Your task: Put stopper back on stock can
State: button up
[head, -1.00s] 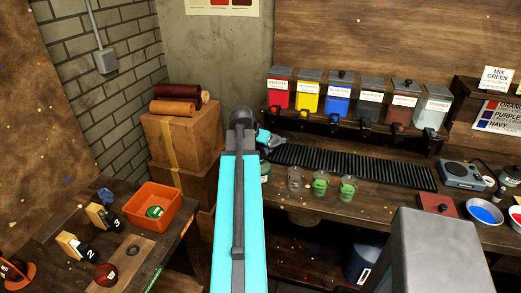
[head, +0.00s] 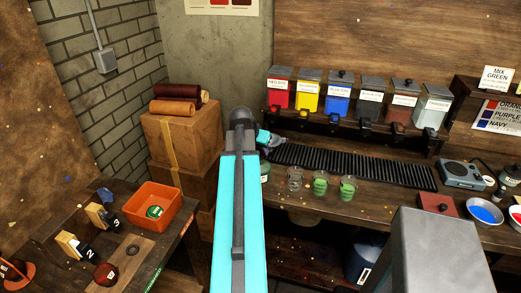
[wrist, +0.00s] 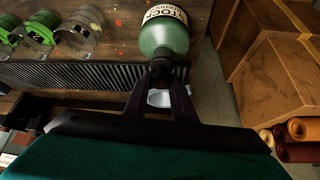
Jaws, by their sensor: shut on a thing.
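The stock can (wrist: 163,32) is a green rounded container with a white label, at the top centre of the wrist view. Its narrow end points toward my gripper. In the head view the can (head: 265,173) shows only in part beside my arm. My gripper (wrist: 162,78) is shut on a small dark piece, which looks like the stopper (wrist: 162,66), at the can's narrow end. Whether the stopper is seated on the neck or only touches it, I cannot tell. A pale shape shows between the fingers. In the head view my fingertips are not clear.
Several glass cups (head: 319,185), some with green paint, stand right of the can on the bench. A black ribbed mat (head: 350,163) lies behind them. Cardboard boxes (head: 180,140) with leather rolls stand to the left. An orange bin (head: 168,193) sits on the left table.

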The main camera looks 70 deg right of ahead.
dwell(0.8)
jog(key=o, duration=1.6)
jog(key=shift+r+p, duration=2.05)
jog(key=shift+r, duration=1.45)
grip_shut()
jog(key=shift+f+b, duration=1.1)
jog(key=shift+f, duration=0.85)
